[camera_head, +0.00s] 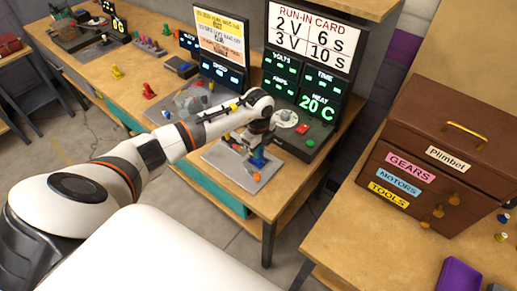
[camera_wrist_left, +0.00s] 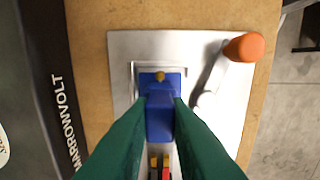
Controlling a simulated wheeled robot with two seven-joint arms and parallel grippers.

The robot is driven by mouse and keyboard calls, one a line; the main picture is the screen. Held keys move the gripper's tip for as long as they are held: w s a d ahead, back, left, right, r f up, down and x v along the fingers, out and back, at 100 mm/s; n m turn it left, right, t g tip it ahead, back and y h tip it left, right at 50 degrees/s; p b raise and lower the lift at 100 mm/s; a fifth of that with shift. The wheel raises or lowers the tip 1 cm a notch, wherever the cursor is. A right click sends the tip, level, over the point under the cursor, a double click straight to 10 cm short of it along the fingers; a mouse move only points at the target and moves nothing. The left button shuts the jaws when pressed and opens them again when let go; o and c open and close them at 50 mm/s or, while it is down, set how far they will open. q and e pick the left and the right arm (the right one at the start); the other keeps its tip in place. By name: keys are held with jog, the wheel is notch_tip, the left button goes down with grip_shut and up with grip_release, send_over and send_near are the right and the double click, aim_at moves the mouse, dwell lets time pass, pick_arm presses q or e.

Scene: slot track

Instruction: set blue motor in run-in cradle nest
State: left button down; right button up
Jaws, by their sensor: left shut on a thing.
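The blue motor (camera_head: 257,158) is below my left gripper (camera_head: 259,146) at the run-in cradle on the bench. In the left wrist view the blue motor (camera_wrist_left: 160,120) sits between the green fingers of my left gripper (camera_wrist_left: 160,108), which is shut on it. The motor lies over the framed nest (camera_wrist_left: 133,80) of the cradle's grey metal plate (camera_wrist_left: 195,45); I cannot tell whether it is fully seated. A lever with an orange knob (camera_wrist_left: 246,47) stands on the plate, right of the motor. My right gripper is not in view.
A black console (camera_head: 318,130) with a dial and red and green buttons stands behind the plate, under the run-in card (camera_head: 312,32). A brown drawer cabinet (camera_head: 435,150) stands on the right bench. Small coloured parts lie along the left bench.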

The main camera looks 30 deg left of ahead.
pick_arm(q)
jog(key=shift+f, duration=0.2)
jog(key=c, duration=1.3)
grip_release()
jog(key=shift+r, duration=0.1)
